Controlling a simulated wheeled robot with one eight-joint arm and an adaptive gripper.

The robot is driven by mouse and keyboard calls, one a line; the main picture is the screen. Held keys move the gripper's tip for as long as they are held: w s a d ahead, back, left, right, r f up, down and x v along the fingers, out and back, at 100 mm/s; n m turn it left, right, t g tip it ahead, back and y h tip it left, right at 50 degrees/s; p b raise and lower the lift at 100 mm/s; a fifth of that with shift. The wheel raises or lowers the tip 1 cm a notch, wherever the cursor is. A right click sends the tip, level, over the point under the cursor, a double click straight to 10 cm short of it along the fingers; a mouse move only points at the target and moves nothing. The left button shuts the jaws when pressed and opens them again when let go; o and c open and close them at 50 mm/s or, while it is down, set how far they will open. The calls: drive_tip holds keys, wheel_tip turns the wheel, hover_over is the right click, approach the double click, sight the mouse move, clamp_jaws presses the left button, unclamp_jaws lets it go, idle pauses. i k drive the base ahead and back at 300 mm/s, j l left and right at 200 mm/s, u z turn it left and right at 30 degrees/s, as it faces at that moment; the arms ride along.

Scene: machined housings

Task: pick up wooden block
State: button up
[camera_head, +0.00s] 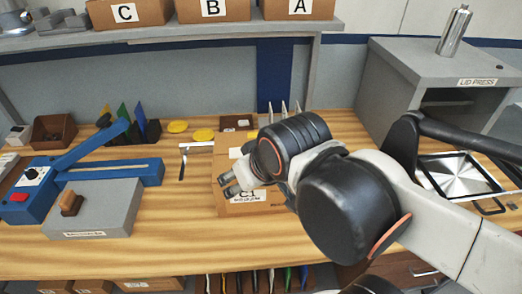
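A small brown wooden block (71,203) stands on top of a grey slab (105,205) at the left of the bench. It has a slanted top and a darker base. My gripper (227,184) is at the middle of the bench, well to the right of the block, over a cardboard box marked C1 (240,209). Its two fingertips point left and show a small gap with nothing seen between them. I cannot tell whether it touches the box.
A blue tool with a long lever (92,146) lies just behind the slab. A grey lid press (430,75) stands at right. Bare wood (165,225) separates slab and box.

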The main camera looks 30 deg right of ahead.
sight(70, 203)
drive_tip(key=i+j, duration=0.15)
drive_tip(key=j, duration=0.35)
drive_tip(key=i+j+z, duration=0.1)
drive_tip(key=j, duration=0.45)
drive_tip(key=i+j, duration=0.1)
drive_tip(key=j, duration=0.4)
drive_tip(key=i+j+z, duration=0.1)
drive_tip(key=j, duration=0.45)
drive_tip(key=i+j+z, duration=0.1)
drive_tip(key=j, duration=0.4)
